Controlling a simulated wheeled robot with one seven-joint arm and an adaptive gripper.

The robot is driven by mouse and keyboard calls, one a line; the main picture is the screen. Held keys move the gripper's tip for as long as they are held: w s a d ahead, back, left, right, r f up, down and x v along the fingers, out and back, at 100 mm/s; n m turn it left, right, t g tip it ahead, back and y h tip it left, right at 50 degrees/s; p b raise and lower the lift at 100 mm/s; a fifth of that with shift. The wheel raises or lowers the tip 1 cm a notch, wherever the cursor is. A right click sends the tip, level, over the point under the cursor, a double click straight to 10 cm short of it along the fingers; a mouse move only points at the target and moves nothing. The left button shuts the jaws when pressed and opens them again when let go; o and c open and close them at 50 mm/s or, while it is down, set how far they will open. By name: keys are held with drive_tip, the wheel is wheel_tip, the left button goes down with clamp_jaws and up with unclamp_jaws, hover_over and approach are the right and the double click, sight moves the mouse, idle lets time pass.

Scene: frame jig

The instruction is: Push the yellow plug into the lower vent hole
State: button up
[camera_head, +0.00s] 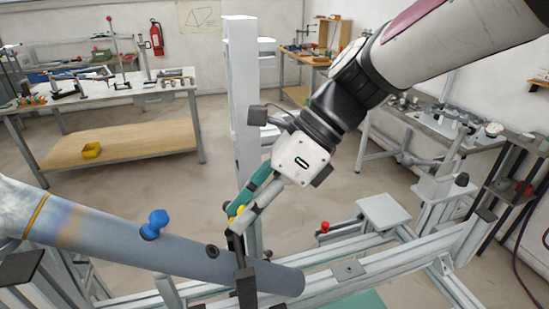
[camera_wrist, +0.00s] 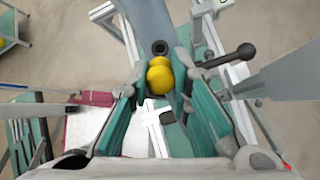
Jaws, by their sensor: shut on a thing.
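My gripper (camera_head: 240,214) is shut on the yellow plug (camera_wrist: 159,76), which shows between the green finger pads in the wrist view. In the head view only a small part of the plug (camera_head: 235,210) shows behind the fingertips. A grey-blue frame tube (camera_head: 120,236) slopes down to the right below the gripper. A dark-rimmed vent hole (camera_head: 212,251) is on the tube, down and left of the fingertips. It also shows in the wrist view (camera_wrist: 160,46), just beyond the plug and apart from it in the picture. The plug's lower end is hidden.
A blue plug (camera_head: 155,222) sticks up from the tube farther left. A dark clamp (camera_head: 245,286) crosses the tube near its right end. A white post (camera_head: 242,100) stands behind the gripper. A dark-knobbed lever (camera_wrist: 240,54) lies right of the hole in the wrist view.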

drive_tip(key=shift+b+x, duration=0.9)
drive_tip(key=shift+x, duration=0.6)
drive_tip(key=shift+x, duration=1.35)
drive_tip(key=o, duration=0.9)
drive_tip(key=shift+w+d+r, duration=0.1)
drive_tip(key=v, duration=1.1)
drive_tip(key=shift+d+r, duration=0.2)
drive_tip(key=shift+r, duration=0.05)
